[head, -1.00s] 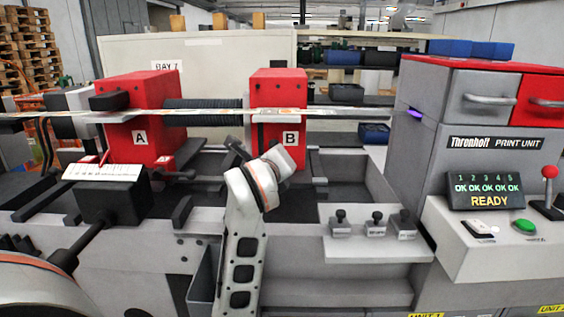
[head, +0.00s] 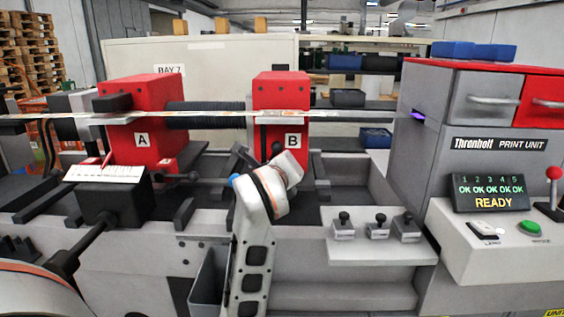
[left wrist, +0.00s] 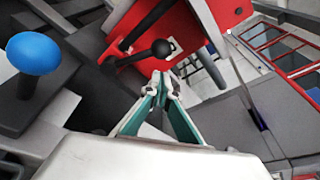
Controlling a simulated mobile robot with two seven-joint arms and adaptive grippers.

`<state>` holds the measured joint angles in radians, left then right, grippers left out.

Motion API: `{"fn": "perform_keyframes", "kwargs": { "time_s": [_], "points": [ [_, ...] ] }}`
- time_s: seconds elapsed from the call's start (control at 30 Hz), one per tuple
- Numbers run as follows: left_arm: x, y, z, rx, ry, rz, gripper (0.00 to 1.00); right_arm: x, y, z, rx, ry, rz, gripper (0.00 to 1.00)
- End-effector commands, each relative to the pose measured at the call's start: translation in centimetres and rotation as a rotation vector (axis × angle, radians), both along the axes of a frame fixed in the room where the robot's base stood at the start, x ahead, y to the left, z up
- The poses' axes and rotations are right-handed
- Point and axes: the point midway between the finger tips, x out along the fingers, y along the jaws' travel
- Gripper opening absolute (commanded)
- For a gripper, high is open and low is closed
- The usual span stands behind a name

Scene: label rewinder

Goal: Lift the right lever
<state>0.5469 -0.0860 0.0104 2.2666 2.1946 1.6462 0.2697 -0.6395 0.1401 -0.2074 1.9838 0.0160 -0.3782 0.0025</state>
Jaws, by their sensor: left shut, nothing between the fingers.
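Red block B (head: 266,100) stands right of red block A (head: 124,153). A lever with a black ball end (left wrist: 162,48) is at a red block in the left wrist view; a dark ball (head: 277,147) also shows on block B's front in the head view. My left gripper (left wrist: 160,80) is shut and empty, its fingertips just below the ball in the picture; I cannot tell whether they touch. In the head view my wrist hides the fingers. My right gripper is not in view.
A blue knob (left wrist: 33,54) stands left of my left gripper; it also shows in the head view (head: 235,180). A web strip runs across both blocks. A shelf (head: 375,250) with several stamps and the print unit (head: 462,125) stand at right.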

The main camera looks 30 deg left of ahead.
Motion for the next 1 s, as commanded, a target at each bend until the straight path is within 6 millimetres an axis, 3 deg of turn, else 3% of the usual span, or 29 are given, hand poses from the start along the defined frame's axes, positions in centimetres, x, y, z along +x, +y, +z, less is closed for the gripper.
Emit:
{"fn": "perform_keyframes", "kwargs": {
  "time_s": [0.03, 0.1, 0.2, 0.5, 0.7, 1.0],
  "points": [
    [0.4, -0.7, -1.5, -0.002, 0.009, -0.002, 0.00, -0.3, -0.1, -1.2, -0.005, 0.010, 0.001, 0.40],
    [0.7, -1.7, -2.5, -0.002, 0.010, -0.001, 0.00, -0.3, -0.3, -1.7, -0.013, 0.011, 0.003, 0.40],
    [-2.0, -2.3, -0.8, -0.004, -0.001, 0.002, 0.00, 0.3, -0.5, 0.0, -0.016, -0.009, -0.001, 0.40],
    [-7.2, -4.3, 0.3, -0.002, 0.000, 0.002, 0.00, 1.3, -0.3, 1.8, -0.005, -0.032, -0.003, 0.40],
    [-8.5, -4.8, 0.4, 0.000, 0.001, 0.002, 0.00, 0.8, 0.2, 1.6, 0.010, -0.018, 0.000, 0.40],
    [-8.7, -4.9, 0.2, -0.001, 0.003, 0.002, 0.00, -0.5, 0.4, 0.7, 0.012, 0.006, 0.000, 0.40]
  ]
}}
